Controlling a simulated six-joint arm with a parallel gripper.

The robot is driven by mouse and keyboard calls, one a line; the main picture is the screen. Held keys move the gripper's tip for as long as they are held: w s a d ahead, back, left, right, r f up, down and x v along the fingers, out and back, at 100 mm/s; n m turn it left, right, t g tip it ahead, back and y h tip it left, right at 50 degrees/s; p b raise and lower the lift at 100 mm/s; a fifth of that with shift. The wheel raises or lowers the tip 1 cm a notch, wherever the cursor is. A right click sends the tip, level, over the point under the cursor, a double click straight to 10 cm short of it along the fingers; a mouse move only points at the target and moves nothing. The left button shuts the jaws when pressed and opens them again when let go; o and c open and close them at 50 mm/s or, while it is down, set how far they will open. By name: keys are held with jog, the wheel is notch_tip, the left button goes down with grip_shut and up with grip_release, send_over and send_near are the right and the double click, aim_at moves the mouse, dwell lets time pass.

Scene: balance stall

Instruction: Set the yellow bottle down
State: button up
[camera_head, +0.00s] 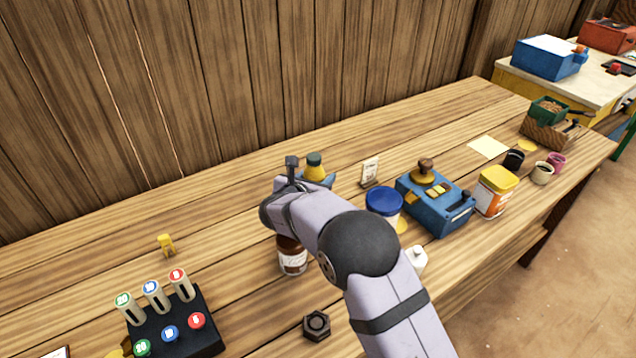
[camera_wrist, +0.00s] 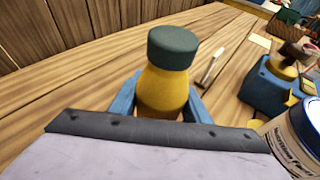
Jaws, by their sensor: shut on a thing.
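The yellow bottle (camera_head: 314,170) with a dark green cap stands upright in my gripper (camera_head: 318,180), seen beyond my arm in the head view. In the wrist view the yellow bottle (camera_wrist: 163,90) is between the two blue fingers of my gripper (camera_wrist: 160,102), one on each side. The gripper is shut on it. The bottle's lower part is hidden behind my wrist, so I cannot tell whether its base touches the wooden table (camera_head: 230,200).
A small white card stand (camera_head: 370,171), a blue-lidded tub (camera_head: 384,203) and a blue device (camera_head: 436,202) stand right of the bottle. A brown jar (camera_head: 292,257) and a dark hex nut (camera_head: 316,325) are nearer. The table left of the bottle is largely clear.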

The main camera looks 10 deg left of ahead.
aim_at(315, 154)
notch_tip(315, 154, up, 8)
jog(key=shift+r, duration=0.1)
jog(key=w+d+r, duration=0.1)
jog(key=w+d, duration=0.4)
jog(key=d, duration=0.2)
jog(key=a+n+y, duration=0.5)
jog(key=a, duration=0.6)
jog(key=shift+m, duration=0.3)
jog(key=shift+d+f+b, duration=0.15)
jog(key=shift+f+b, duration=0.55)
jog(key=shift+f, duration=1.95)
jog(key=shift+d+f+b, duration=0.15)
jog(key=shift+f+b, duration=0.5)
jog(key=shift+f, duration=2)
jog(key=shift+f, duration=0.2)
jog(key=o, duration=1.4)
jog(key=shift+s, duration=0.1)
jog(key=shift+r, duration=0.2)
